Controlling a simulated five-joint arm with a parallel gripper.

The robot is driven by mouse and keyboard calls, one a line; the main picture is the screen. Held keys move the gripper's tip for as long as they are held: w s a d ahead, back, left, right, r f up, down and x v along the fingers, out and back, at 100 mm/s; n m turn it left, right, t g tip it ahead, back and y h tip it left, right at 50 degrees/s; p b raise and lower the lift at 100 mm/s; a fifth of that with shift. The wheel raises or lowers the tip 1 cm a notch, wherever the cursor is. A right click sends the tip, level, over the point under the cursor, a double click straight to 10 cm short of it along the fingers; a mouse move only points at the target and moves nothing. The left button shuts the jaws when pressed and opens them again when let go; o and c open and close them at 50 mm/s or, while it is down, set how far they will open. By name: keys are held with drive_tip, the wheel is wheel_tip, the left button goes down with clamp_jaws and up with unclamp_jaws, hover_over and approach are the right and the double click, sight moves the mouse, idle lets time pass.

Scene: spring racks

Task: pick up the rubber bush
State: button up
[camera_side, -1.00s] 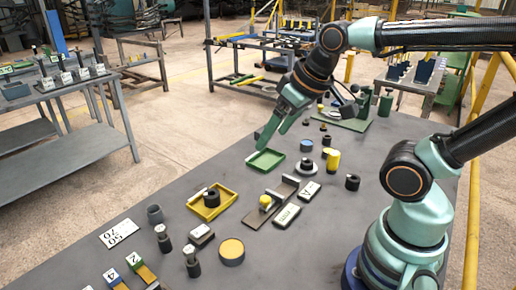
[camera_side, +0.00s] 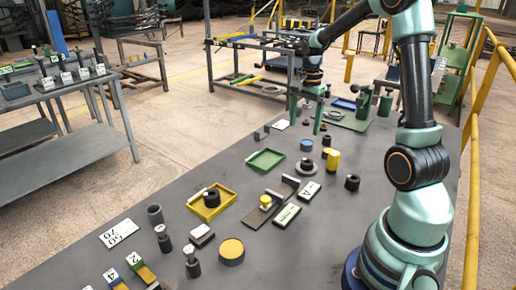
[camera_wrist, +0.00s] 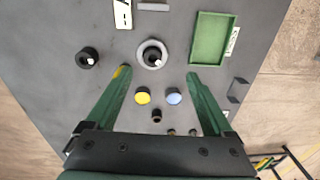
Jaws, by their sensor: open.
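Several dark round parts could be the rubber bush; I cannot tell which. One short black cylinder with a hole (camera_side: 352,183) stands alone on the bench, also at the upper left in the wrist view (camera_wrist: 87,57). A small dark piece (camera_side: 326,140) stands behind the yellow cylinder, and in the wrist view (camera_wrist: 157,115) it lies between my fingers. A black ring (camera_side: 211,196) lies in the yellow tray. A grey flanged ring with a dark centre (camera_side: 305,168) is ahead of my fingertips in the wrist view (camera_wrist: 139,62). My gripper (camera_side: 306,118) points down, open and empty, above the bench.
A yellow cylinder (camera_side: 333,160) and a blue disc (camera_side: 306,145) stand close together near my gripper. An empty green tray (camera_side: 251,165) and labelled plates (camera_side: 310,190) are nearby. A green stand (camera_side: 363,103) is behind. Bench at the left of the green tray is clear.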

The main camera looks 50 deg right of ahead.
sight(307, 166)
drive_tip(key=shift+m, duration=0.9)
drive_tip(key=d+f, duration=0.1)
drive_tip(key=f, duration=0.8)
drive_tip(key=s+d+f, duration=0.1)
drive_tip(key=f, duration=0.4)
drive_tip(key=shift+d+f, duration=0.15)
drive_tip(key=shift+d, duration=0.2)
clamp_jaws()
